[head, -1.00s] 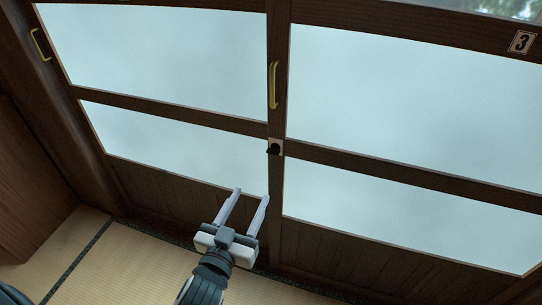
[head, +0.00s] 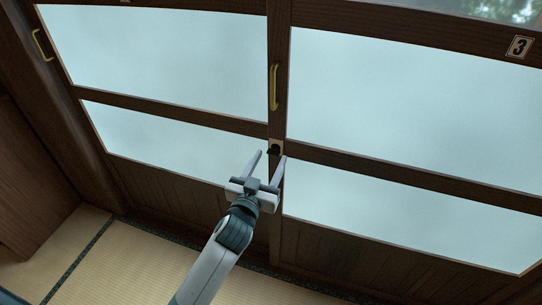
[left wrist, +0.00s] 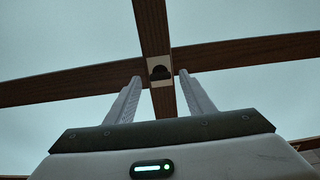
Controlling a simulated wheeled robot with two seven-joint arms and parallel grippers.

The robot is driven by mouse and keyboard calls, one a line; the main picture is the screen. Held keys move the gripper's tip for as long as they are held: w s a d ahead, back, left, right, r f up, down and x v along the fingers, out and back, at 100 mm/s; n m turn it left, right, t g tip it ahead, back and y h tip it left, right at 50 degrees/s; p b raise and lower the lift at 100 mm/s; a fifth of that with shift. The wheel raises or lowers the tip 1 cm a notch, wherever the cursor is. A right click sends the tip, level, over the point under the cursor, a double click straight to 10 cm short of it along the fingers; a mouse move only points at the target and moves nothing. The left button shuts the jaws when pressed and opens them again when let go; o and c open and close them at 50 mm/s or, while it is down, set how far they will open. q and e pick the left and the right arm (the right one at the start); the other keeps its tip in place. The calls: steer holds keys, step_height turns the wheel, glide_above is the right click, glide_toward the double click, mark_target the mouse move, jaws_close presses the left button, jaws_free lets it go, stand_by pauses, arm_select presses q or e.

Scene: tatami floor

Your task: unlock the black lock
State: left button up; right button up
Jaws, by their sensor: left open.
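The black lock (head: 274,150) is a small dark knob on a pale square plate, set on the middle post of the sliding doors. It also shows in the left wrist view (left wrist: 160,72), where it sits between and beyond my two fingertips. My left gripper (head: 269,155) is open and empty, with its fingers pointing up at the lock from just below. In the head view the fingertips come close to the plate; I cannot tell whether they touch it. My right gripper is not in view.
A brass handle (head: 273,87) is on the post above the lock, and another handle (head: 41,45) is at the far left. Frosted panes (head: 400,100) fill the doors. Tatami floor (head: 130,265) is clear at the lower left.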

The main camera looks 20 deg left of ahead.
arm_select(q)
steer(key=shift+w, duration=1.05)
steer(key=shift+c, duration=0.5)
steer(key=c, duration=0.9)
steer(key=shift+c, duration=0.2)
